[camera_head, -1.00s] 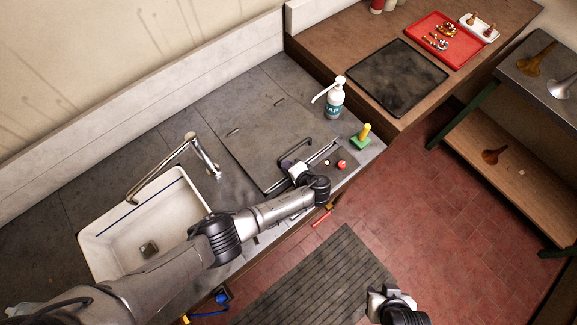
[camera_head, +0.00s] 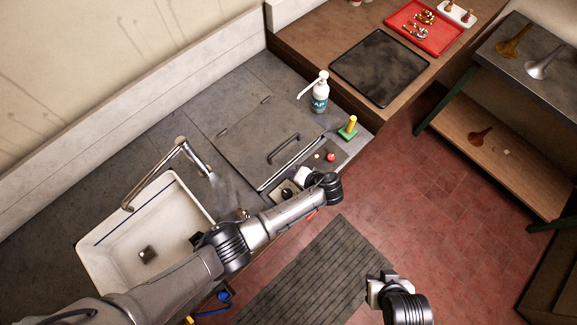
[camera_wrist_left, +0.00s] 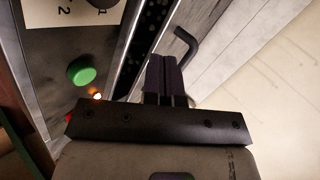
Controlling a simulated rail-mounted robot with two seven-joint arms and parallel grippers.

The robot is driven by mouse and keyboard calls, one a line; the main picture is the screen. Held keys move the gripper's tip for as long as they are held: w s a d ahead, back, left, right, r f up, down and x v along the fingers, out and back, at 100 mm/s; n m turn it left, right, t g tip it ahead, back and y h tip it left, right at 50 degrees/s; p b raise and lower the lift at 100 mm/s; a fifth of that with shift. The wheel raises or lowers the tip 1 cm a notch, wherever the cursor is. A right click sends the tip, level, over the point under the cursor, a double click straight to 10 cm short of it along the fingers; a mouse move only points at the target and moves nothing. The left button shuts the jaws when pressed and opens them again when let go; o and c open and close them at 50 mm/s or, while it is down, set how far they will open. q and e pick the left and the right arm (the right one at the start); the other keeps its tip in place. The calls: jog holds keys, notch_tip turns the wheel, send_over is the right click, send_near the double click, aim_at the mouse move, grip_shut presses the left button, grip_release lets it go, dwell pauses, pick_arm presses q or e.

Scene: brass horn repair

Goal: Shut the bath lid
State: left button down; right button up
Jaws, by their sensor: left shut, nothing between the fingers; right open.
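The bath lid (camera_head: 250,140) is a flat grey panel in the counter, with two hinges at its back edge and a dark bar handle (camera_head: 284,149) near its front edge. The handle also shows in the left wrist view (camera_wrist_left: 187,45). There a narrow dark speckled gap (camera_wrist_left: 150,25) runs between the metal rim and the lid; I cannot tell whether the lid is fully down. My left gripper (camera_head: 301,177) is shut and empty at the lid's front edge, apart from the handle in the head view.
A control panel with a red button (camera_head: 331,157) and a dial (camera_head: 287,194) lies along the counter's front. A soap bottle (camera_head: 320,97) and a green block with a yellow peg (camera_head: 348,128) stand right of the lid. A white sink (camera_head: 108,257) and tap (camera_head: 160,170) are left.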

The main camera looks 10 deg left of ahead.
aim_at(285, 165)
pick_arm(q)
jog(key=w+a+r+n+g+h+b, duration=0.55)
jog(key=r+n+h, duration=0.45)
jog(key=n, duration=0.4)
jog(key=f, duration=0.7)
jog(key=d+f, duration=0.1)
jog(key=f, duration=0.2)
jog(key=shift+d+f, duration=0.1)
jog(key=shift+f, duration=0.25)
jog(key=shift+s+d+f+t, duration=0.15)
jog(key=shift+f+t, duration=0.1)
jog(key=shift+f, duration=0.55)
jog(key=shift+p, duration=0.3)
